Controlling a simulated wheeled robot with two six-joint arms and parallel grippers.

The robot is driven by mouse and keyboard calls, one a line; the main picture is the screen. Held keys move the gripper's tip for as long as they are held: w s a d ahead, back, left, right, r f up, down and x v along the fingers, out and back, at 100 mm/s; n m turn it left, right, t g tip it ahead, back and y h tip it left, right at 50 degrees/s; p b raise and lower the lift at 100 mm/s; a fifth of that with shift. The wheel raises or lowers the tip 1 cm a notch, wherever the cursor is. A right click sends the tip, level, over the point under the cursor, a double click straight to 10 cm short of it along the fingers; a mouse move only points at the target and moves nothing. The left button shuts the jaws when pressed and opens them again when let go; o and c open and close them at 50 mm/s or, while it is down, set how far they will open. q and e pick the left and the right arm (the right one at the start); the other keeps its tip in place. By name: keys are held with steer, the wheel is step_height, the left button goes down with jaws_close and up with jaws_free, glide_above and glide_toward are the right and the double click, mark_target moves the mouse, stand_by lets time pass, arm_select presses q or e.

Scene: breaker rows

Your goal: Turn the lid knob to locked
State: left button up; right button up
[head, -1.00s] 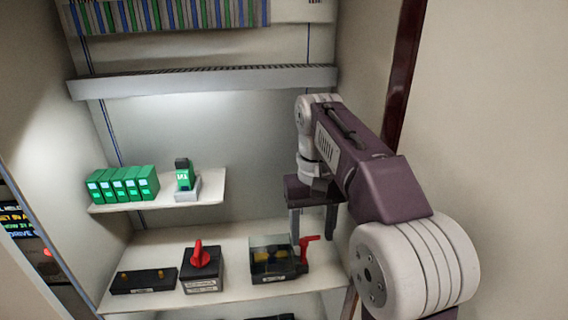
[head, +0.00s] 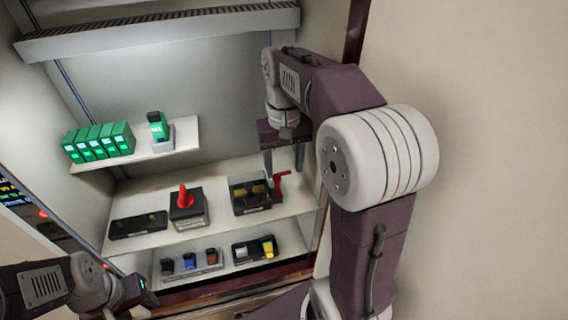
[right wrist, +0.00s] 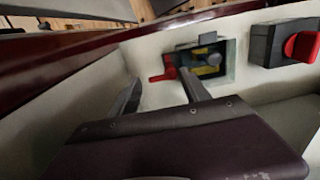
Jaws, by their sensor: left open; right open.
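A dark box with a clear lid (head: 250,190) stands on the middle shelf, a red lever (head: 281,180) at its right side. In the right wrist view, the box (right wrist: 228,68) has a grey knob (right wrist: 207,38) and yellow parts inside; its red lever (right wrist: 164,75) is near my fingers. A dark block with a red rotary knob (head: 185,196) stands to its left. My right gripper (head: 284,166) is open and empty, pointing down near the lever; its fingers also show in the right wrist view (right wrist: 161,88). My left gripper (head: 138,290) is at the lower left, open.
A low black block (head: 138,225) is at the shelf's left. Green modules (head: 98,142) stand on the upper shelf (head: 185,128). Small coloured parts (head: 190,263) and a black unit with a yellow part (head: 255,248) are on the lower shelf. The cabinet's right wall is close to my right arm.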

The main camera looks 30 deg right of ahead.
steer(key=shift+a+f, duration=0.1)
steer(key=shift+f, duration=0.1)
steer(key=shift+w, duration=0.1)
steer(key=c, duration=0.3)
jaws_close()
